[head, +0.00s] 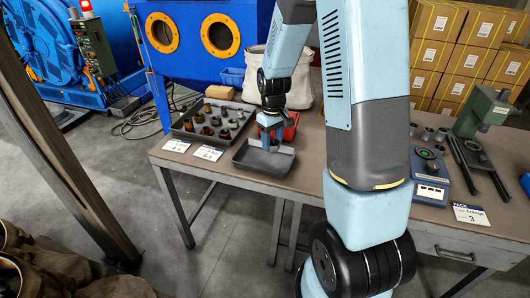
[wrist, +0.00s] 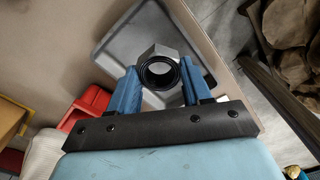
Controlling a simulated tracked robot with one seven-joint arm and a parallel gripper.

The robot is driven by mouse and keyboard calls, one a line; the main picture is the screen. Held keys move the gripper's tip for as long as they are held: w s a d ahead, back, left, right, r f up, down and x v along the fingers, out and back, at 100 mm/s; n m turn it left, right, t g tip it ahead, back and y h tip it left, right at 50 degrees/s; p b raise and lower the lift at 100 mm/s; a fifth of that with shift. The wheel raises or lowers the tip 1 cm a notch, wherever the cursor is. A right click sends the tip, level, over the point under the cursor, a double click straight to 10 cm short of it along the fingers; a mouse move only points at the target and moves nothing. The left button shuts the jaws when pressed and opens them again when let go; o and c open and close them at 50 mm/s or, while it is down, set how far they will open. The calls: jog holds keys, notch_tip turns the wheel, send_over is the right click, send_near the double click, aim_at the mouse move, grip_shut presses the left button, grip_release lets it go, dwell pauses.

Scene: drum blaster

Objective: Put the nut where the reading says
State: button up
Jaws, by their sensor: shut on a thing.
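The nut (wrist: 160,51) is a grey metal hex nut with a dark threaded bore, seen in the wrist view. My gripper (wrist: 160,88) is shut on it, with one blue finger on each side. In the head view my gripper (head: 270,146) is over the empty-looking grey tray (head: 250,166) at the bench's front edge; the nut cannot be made out there. The grey tray also shows behind the nut in the wrist view (wrist: 118,42). A blue scale (head: 431,190) stands at the right with a small item on its pan; its display is too small to read.
A compartment tray (head: 180,130) of several nuts lies left of the grey tray. A red bin (head: 291,127) is close behind my gripper. White cards (head: 207,153) line the front; one (head: 470,214) reads "PACK" and "3". A green press (head: 487,108) stands far right.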

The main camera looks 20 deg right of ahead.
send_over(264, 160)
notch_tip(264, 160, down, 6)
jog(key=shift+f, duration=1.6)
jog(key=shift+f, duration=0.3)
jog(key=o, duration=1.3)
jog(key=shift+r, duration=0.1)
